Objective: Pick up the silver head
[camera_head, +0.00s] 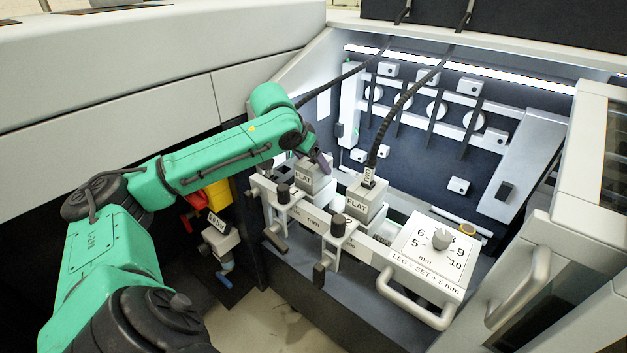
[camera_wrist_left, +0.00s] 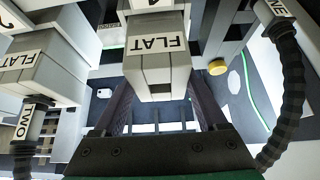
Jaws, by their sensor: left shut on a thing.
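The silver head (camera_head: 312,180) is a grey block with a FLAT label, at the left end of the row of fixtures in the head view. In the left wrist view the head (camera_wrist_left: 158,55) stands between the two dark fingers. My left gripper (camera_head: 321,161) is shut on it from above. The arm hides part of the head's top and back, and I cannot tell whether it is clear of its seat. A second FLAT head (camera_head: 364,205) stands to the right, with a plug marked TWO (camera_head: 368,176) on top. My right gripper is out of view.
A dial panel (camera_head: 428,250) with a front handle stands right of the heads. Black knobs (camera_head: 338,225) sit in front. Ribbed black cables (camera_head: 405,95) hang from above. A yellow part and a red part (camera_head: 195,201) lie below my left arm.

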